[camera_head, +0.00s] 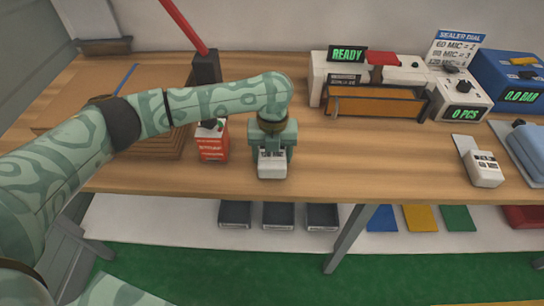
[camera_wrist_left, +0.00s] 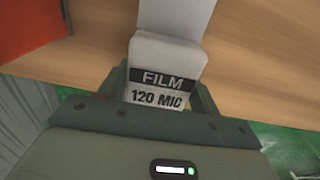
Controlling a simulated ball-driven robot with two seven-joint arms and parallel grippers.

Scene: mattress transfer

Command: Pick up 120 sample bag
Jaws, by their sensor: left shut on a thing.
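The 120 sample bag (camera_wrist_left: 160,70) is a white block with a black "FILM" band and "120 MIC" below it in the left wrist view. My left gripper (camera_wrist_left: 158,90) is shut on it, with a finger on each side. In the head view the left gripper (camera_head: 271,160) is near the front edge of the wooden bench, with the white sample (camera_head: 271,168) between its fingers. I cannot tell whether the sample touches the bench. My right gripper is not in view.
A red box (camera_head: 212,145) stands just left of the gripper, beside stacked cardboard (camera_head: 90,85). A sealer (camera_head: 370,90) reading "READY" stands behind on the right. A white device (camera_head: 485,168) lies at the right. The bench between them is clear.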

